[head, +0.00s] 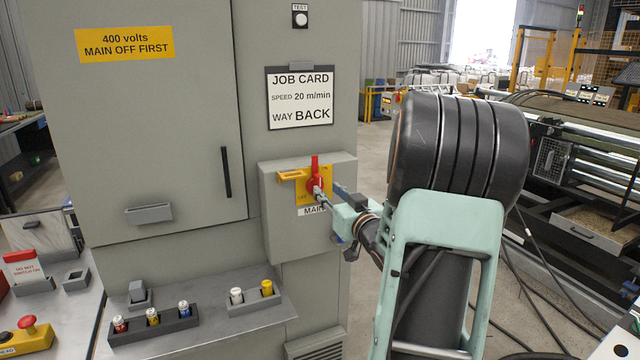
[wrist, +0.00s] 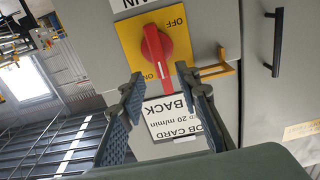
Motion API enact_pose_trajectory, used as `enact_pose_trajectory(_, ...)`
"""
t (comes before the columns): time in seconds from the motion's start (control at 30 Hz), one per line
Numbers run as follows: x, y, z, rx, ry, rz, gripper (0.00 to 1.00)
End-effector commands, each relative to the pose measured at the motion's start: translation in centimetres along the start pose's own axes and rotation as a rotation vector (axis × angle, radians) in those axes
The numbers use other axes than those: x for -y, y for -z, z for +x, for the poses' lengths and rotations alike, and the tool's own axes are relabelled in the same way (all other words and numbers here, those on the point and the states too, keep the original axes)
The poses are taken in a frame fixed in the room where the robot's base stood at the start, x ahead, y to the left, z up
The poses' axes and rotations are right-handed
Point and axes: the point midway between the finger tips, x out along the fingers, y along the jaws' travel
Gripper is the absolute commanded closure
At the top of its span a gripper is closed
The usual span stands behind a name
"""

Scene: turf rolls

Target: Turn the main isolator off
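The main isolator's red rotary handle (head: 315,178) sits on a yellow plate (head: 301,197) on a grey box on the cabinet front. In the head view it stands upright, partly hidden by my gripper. In the wrist view, which is upside down, the red handle (wrist: 155,55) has its white mark at the end towards ON, away from OFF. My gripper (wrist: 160,76) is open and empty, its two fingers either side of the handle's ON end. I see gaps beside the handle; contact is not clear. My gripper also shows in the head view (head: 328,193).
A yellow bracket (head: 291,176) projects left of the handle, close to one finger in the wrist view (wrist: 218,69). A job card (head: 299,98) hangs above. Below, a shelf holds a rack (head: 153,329) of padlocks.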

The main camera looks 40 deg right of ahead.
Motion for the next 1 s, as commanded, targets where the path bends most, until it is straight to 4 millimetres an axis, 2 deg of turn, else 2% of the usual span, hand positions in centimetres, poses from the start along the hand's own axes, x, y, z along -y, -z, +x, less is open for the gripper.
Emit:
enact_pose_trajectory(0.1,0.1,0.1,2.4,0.0,0.003,0.001,0.7)
enact_pose_trajectory(0.3,0.1,0.0,4.9,0.0,0.002,0.001,0.7)
enact_pose_trajectory(0.43,0.1,0.0,5.5,0.0,0.0,0.0,0.7)
enact_pose_trajectory(0.7,0.0,0.0,5.6,0.001,0.0,0.0,0.7)
enact_pose_trajectory(1.0,0.0,0.0,5.6,0.0,0.0,0.0,1.0)
